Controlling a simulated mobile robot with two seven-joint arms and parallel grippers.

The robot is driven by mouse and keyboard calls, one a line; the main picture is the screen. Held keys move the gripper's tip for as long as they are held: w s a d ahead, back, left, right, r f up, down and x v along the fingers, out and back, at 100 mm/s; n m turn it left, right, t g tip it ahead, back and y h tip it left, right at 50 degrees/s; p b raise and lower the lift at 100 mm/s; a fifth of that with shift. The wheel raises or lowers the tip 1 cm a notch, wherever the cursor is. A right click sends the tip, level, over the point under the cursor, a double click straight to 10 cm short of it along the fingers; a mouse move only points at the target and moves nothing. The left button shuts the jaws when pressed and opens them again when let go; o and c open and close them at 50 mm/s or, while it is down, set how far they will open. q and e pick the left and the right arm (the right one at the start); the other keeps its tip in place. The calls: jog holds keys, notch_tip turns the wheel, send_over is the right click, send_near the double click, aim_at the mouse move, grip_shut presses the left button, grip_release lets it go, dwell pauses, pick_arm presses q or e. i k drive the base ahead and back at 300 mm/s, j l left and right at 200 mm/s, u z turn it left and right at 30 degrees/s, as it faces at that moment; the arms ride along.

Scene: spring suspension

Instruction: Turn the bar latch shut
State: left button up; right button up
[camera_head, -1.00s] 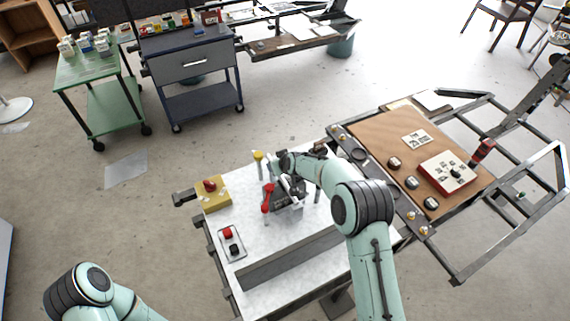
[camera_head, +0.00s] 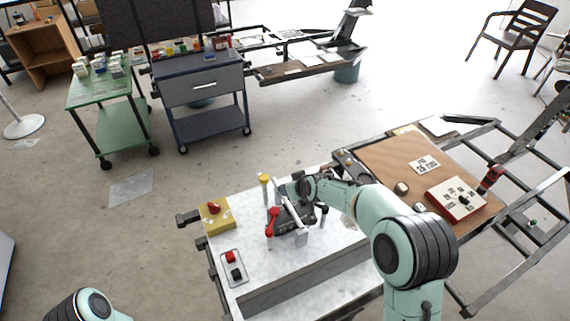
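A dark grey device (camera_head: 292,222) sits on the white-topped table (camera_head: 320,252), with a red-handled lever (camera_head: 272,222) at its left side. A pale, slanted bar lies across the device, partly hidden by my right arm; I cannot tell if it is the bar latch or how far it is turned. My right gripper (camera_head: 288,203) is over the device. Its fingers are small and blend with the dark parts, so their opening and any contact are unclear. My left gripper is out of view; only part of my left arm shows at the bottom left.
A yellow-topped post (camera_head: 264,180) stands behind the device. A yellow box with a red button (camera_head: 217,216) and a red-and-black button panel (camera_head: 233,268) are on the left of the table. A brown board with a control box (camera_head: 456,200) is at the right.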

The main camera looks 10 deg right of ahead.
aim_at(264, 178)
jog(key=k+l, duration=0.15)
jog(key=k, duration=0.35)
jog(key=k+l, duration=0.15)
jog(key=k, duration=0.35)
